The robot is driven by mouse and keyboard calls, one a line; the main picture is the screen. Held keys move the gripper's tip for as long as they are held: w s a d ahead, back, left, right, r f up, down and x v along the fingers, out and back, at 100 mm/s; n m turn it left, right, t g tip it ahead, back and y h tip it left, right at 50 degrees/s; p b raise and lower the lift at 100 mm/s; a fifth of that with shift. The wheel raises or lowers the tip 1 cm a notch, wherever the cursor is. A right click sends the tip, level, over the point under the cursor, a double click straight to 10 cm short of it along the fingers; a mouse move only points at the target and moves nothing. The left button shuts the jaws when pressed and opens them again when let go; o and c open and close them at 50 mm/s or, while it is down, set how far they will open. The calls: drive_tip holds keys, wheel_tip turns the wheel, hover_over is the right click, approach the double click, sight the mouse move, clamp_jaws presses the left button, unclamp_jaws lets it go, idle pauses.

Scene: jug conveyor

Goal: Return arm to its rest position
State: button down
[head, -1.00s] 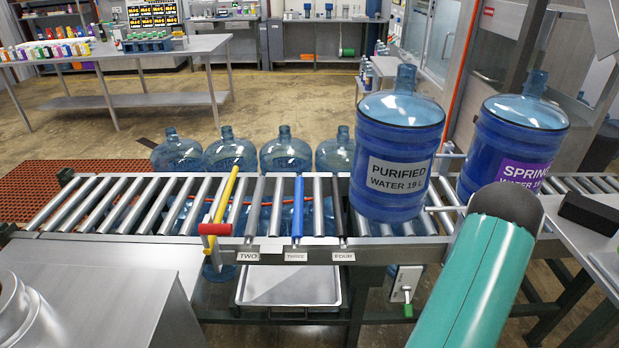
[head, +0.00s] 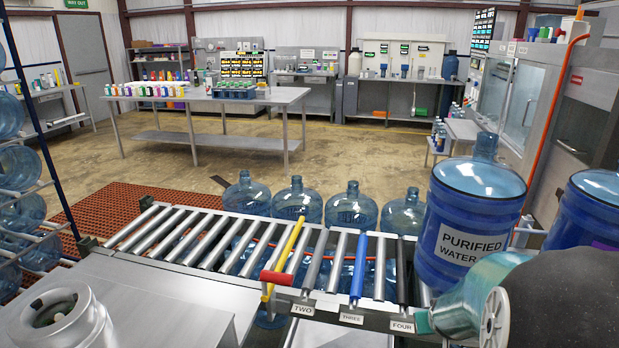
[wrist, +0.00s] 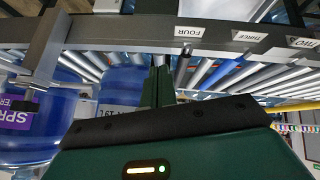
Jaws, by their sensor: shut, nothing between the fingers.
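My arm shows at the lower right in the head view, folded close to the camera, with dark and teal links. It covers part of the blue jug labelled PURIFIED WATER (head: 468,215). My gripper's fingers are not made out in the head view. In the wrist view my gripper (wrist: 160,78) shows as dark green fingers, shut and empty, in front of the conveyor's rail (wrist: 125,32). Blue jugs stand at the left of that view, one with a purple SPRING label (wrist: 18,117).
The roller conveyor (head: 180,238) runs across the front. Several empty jugs (head: 297,200) stand behind. A steel bench (head: 165,300) is at front left.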

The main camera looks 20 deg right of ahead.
drive_tip(key=a+r+n+y, duration=0.1)
drive_tip(key=a+r+y, duration=0.1)
drive_tip(key=a+r, duration=1)
drive_tip(key=s+a+r+n+y, duration=0.1)
drive_tip(key=s+a, duration=0.3)
drive_tip(key=a, duration=0.4)
drive_tip(key=s+a+r+n+y, duration=0.1)
drive_tip(key=s+a+r, duration=0.2)
drive_tip(key=a, duration=0.6)
drive_tip(key=s, duration=0.2)
drive_tip(key=shift+s+r+n+y, duration=0.3)
drive_tip(key=shift+d, duration=0.1)
